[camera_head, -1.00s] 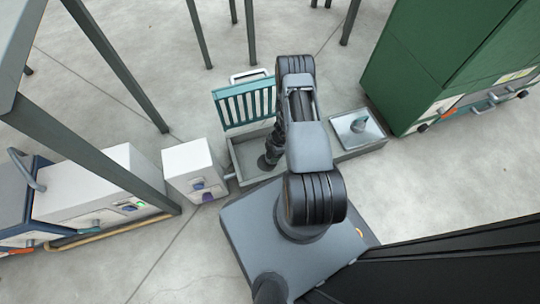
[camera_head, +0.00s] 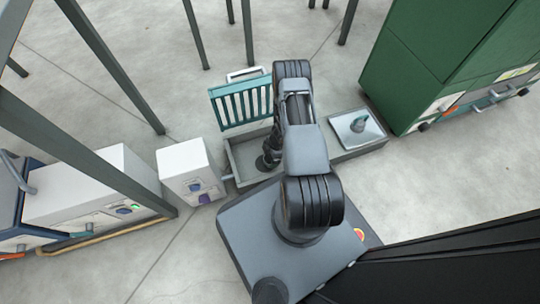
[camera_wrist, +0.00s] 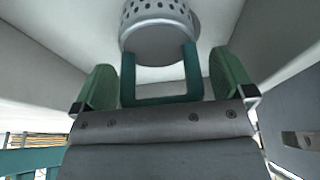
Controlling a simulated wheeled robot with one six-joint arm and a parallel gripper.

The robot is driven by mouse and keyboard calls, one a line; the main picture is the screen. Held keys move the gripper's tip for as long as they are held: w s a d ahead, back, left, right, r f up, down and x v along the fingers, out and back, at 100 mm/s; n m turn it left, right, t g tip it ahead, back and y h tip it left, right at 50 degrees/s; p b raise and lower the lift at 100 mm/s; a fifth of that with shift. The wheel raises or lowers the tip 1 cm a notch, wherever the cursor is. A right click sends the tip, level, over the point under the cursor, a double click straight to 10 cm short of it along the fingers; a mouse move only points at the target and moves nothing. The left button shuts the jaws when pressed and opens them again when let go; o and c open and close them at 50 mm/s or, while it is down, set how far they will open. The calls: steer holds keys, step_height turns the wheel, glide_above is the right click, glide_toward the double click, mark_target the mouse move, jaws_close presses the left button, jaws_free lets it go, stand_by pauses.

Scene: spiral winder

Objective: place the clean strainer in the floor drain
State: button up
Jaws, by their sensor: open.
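In the wrist view, a strainer (camera_wrist: 160,38) with a perforated grey metal cup and a teal U-shaped handle (camera_wrist: 190,72) stands in front of my gripper (camera_wrist: 163,78). The green fingers are open on both sides of the handle, with visible gaps. The cup lies beyond the fingertips; I cannot tell whether it is seated in an opening. In the head view, my arm reaches down into the grey floor drain trough (camera_head: 238,160) and hides the strainer and fingertips. A teal slatted grate (camera_head: 240,103) stands raised at the trough's far side.
A green cabinet (camera_head: 420,60) stands at the right. A white box (camera_head: 187,165) and a table leg (camera_head: 110,65) are at the left.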

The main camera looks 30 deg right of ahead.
steer(key=p+v, duration=0.6)
steer(key=v, duration=0.6)
steer(key=shift+r, duration=0.25)
steer(key=shift+a, duration=0.1)
